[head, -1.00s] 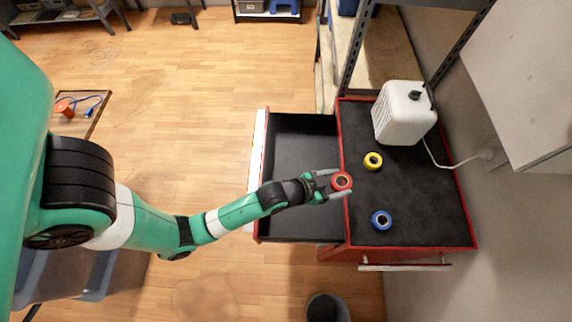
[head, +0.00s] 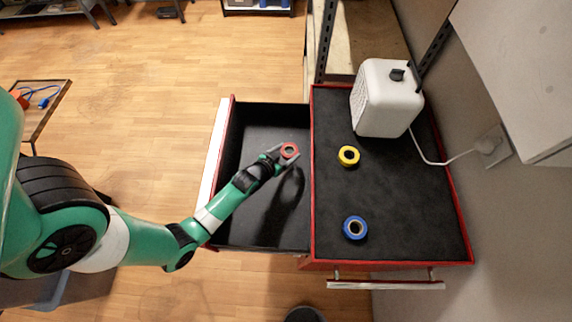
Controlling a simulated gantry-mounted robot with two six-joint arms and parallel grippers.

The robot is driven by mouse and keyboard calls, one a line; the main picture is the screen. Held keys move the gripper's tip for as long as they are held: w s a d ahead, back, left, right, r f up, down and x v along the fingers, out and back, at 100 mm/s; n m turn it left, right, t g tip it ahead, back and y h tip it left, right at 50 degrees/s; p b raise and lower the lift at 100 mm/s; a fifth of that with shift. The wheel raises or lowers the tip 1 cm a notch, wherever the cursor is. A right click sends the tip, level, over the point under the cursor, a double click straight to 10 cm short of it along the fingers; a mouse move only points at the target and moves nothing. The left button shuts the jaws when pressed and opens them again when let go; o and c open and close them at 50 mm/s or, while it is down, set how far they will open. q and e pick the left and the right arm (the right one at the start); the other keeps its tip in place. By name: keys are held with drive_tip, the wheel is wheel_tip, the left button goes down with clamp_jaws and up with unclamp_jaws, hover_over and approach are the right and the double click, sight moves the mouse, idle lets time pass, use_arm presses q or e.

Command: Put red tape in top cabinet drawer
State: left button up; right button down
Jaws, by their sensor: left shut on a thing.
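The red tape (head: 289,151) is a small red roll held between the fingers of my left gripper (head: 285,155). The gripper is shut on it. Both are over the open top drawer (head: 262,226) of the red cabinet (head: 385,215). The drawer is pulled out to the left, has a black floor and looks empty. The shadow of the arm and gripper falls on that floor. The tape appears above the floor; its exact height is hard to tell. My right gripper is not in view.
A yellow tape roll (head: 348,156) and a blue tape roll (head: 355,228) lie on the black cabinet top. A white box-shaped device (head: 386,98) with a cable stands at its back. A shelf post rises behind.

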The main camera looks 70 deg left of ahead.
sight(287, 158)
use_arm(q)
wheel_tip(287, 158, down, 4)
drive_tip(key=shift+f+b, duration=0.15)
drive_tip(key=shift+b, duration=0.55)
drive_tip(key=shift+f+b, duration=0.9)
drive_tip(key=shift+f, duration=0.85)
drive_tip(key=shift+f, duration=0.2)
drive_tip(key=o, duration=1.3)
drive_tip(key=shift+c, duration=0.2)
drive_tip(key=shift+r, duration=0.1)
